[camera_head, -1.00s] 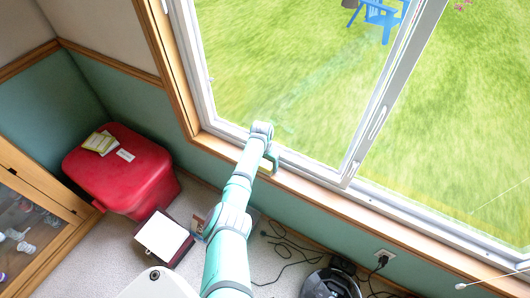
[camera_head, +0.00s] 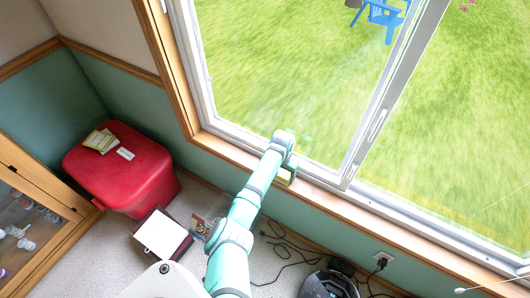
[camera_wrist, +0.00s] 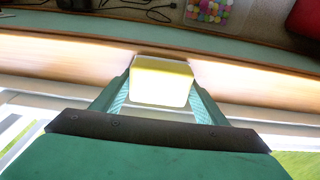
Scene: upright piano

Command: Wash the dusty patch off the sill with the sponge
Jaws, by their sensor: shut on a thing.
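In the wrist view my gripper (camera_wrist: 160,100) is shut on the sponge (camera_wrist: 162,82), a block with a yellow upper layer and a paler layer below. The wooden sill (camera_wrist: 60,55) runs across behind it, and the sponge is over or against the sill; I cannot tell if they touch. In the head view my gripper (camera_head: 286,172) is at the window sill (camera_head: 330,200), left of the window's middle post, with a bit of yellow showing beside it. No dusty patch can be made out on the sill.
A red bin (camera_head: 120,175) stands at the left with papers on it. A white-topped box (camera_head: 162,236), cables (camera_head: 290,248) and a dark round device (camera_head: 328,284) lie on the floor below the window. The sill to the right looks clear.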

